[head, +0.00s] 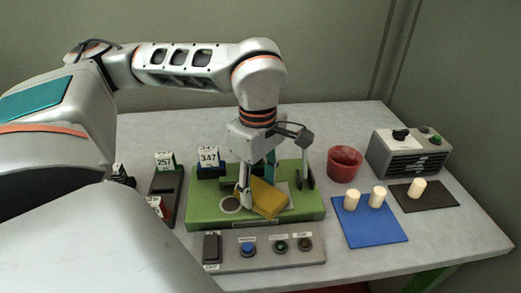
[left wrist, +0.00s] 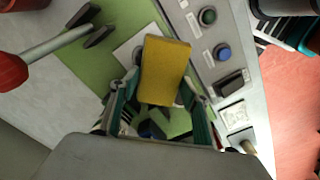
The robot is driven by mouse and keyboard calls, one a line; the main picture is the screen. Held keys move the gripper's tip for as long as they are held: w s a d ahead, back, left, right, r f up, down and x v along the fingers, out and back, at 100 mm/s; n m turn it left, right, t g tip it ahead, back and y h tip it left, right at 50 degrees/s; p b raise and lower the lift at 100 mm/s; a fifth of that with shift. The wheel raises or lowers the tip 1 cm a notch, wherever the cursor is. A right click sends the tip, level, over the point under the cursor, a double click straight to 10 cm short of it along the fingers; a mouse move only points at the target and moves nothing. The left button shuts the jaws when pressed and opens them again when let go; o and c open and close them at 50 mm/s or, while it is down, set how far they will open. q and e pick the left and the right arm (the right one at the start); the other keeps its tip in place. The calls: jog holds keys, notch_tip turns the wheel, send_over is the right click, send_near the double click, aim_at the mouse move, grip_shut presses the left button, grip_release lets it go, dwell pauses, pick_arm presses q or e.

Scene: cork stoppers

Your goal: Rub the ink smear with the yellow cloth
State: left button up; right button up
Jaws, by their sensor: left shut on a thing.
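The yellow cloth (head: 268,200) is a folded block, tilted, low over the green board (head: 310,207). My left gripper (head: 257,183) is shut on it from above. In the left wrist view the cloth (left wrist: 165,70) sticks out beyond the two fingers (left wrist: 160,108). A pale plate (left wrist: 128,50) lies partly under the cloth. I cannot make out the ink smear; the cloth and gripper cover part of the plate. I cannot tell whether the cloth touches the plate. My right gripper is not in view.
A button panel (head: 265,252) runs along the front of the board. Numbered blocks (head: 209,163) stand at the back left. A red cup (head: 344,164), a blue mat (head: 368,222) with two corks, a dark mat (head: 440,200) with one cork, and a grey box (head: 405,160) stand right.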

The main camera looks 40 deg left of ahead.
pick_arm(q)
jog(key=shift+w+d+f, duration=0.15)
jog(key=shift+w+d, duration=0.15)
jog(key=shift+w, duration=0.3)
jog(key=shift+w+d, duration=0.45)
jog(key=shift+w+d+r, duration=0.2)
jog(key=shift+w+d, duration=1)
jog(key=shift+w, duration=0.2)
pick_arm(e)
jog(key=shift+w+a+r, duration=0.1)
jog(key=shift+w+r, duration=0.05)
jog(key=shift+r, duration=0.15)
pick_arm(q)
jog(key=shift+r, duration=0.1)
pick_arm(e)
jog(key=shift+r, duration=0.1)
pick_arm(q)
jog(key=shift+r+p, duration=1.85)
jog(key=shift+r, duration=0.25)
jog(key=shift+r+p, duration=0.75)
jog(key=shift+r, duration=0.1)
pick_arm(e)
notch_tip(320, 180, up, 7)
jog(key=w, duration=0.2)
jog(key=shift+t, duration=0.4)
pick_arm(q)
jog(key=shift+r, duration=0.1)
